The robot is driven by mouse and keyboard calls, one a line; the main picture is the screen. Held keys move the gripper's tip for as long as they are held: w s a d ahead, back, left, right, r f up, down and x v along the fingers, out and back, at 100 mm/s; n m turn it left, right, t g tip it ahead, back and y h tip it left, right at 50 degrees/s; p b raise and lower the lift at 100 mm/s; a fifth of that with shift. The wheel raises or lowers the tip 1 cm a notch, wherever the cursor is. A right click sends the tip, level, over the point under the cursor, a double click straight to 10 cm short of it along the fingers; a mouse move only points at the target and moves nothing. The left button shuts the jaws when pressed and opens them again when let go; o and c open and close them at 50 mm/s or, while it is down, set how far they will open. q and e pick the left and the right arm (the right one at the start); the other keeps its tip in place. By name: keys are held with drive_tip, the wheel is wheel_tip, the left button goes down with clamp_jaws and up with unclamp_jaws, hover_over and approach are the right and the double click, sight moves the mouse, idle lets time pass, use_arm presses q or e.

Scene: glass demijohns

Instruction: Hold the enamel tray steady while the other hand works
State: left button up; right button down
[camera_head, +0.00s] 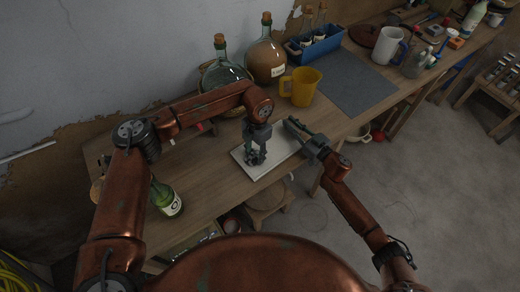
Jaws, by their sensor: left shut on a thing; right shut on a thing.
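The enamel tray (280,153) is white and shallow and lies on the wooden workbench, near its front edge. My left gripper (256,160) points down over the left part of the tray. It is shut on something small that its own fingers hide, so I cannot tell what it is. My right gripper (291,123) reaches in from the right and is shut at the tray's far right edge. It appears to grip the rim, though the contact is too small to see clearly.
A yellow jug (301,87), a brown demijohn (266,62) and a green demijohn (222,72) stand behind the tray. A green bottle (166,197) stands at the left. A grey mat (352,82) lies clear at the right, with a blue crate (313,45) behind it.

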use_arm(q)
drive_tip(key=shift+s+a, duration=0.85)
drive_tip(key=shift+a, duration=0.2)
drive_tip(key=shift+a+r, duration=0.1)
drive_tip(key=shift+r, duration=4)
use_arm(e)
drive_tip(key=c, duration=1.8)
unclamp_jaws()
drive_tip(key=shift+o, duration=0.2)
drive_tip(key=shift+d, duration=0.1)
drive_tip(key=v, duration=1.1)
drive_tip(key=shift+s+d, duration=0.25)
drive_tip(key=shift+s, duration=0.1)
